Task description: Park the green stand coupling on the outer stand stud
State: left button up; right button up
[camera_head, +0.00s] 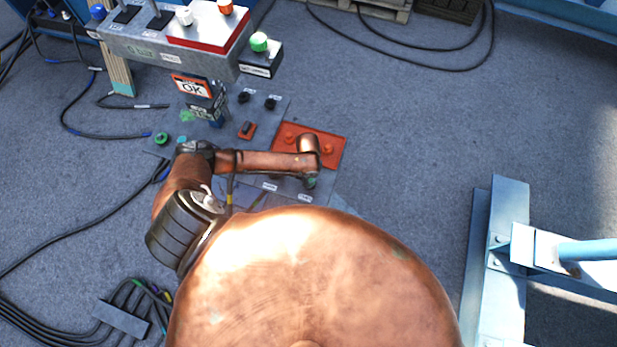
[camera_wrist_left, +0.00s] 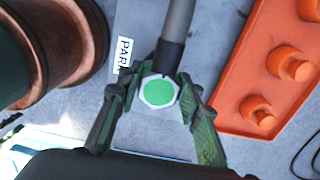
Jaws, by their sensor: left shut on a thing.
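In the left wrist view, my left gripper (camera_wrist_left: 158,95) is shut on the green stand coupling (camera_wrist_left: 158,91). The coupling has a green round top in a pale hexagonal collar, with a dark sleeve and grey cable running up the picture. It is over the grey panel, between a PARK label (camera_wrist_left: 124,54) and the orange plate. No stand stud shows under it; whether it touches one is hidden. In the head view, my left gripper (camera_head: 311,183) is small and mostly hidden below my copper wrist; the coupling cannot be made out there. My right gripper is not in view.
The orange plate (camera_head: 338,143) with raised round studs is beside the gripper. A display reading OK (camera_head: 191,87) stands on the panel behind my forearm. A control box (camera_head: 190,62) is at the back. Cables lie on the left floor; a blue-white frame (camera_head: 500,270) is at right.

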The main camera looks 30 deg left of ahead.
pick_arm(q)
jog(key=o, duration=1.3)
jog(key=shift+o, duration=0.2)
notch_tip(320, 180, up, 12)
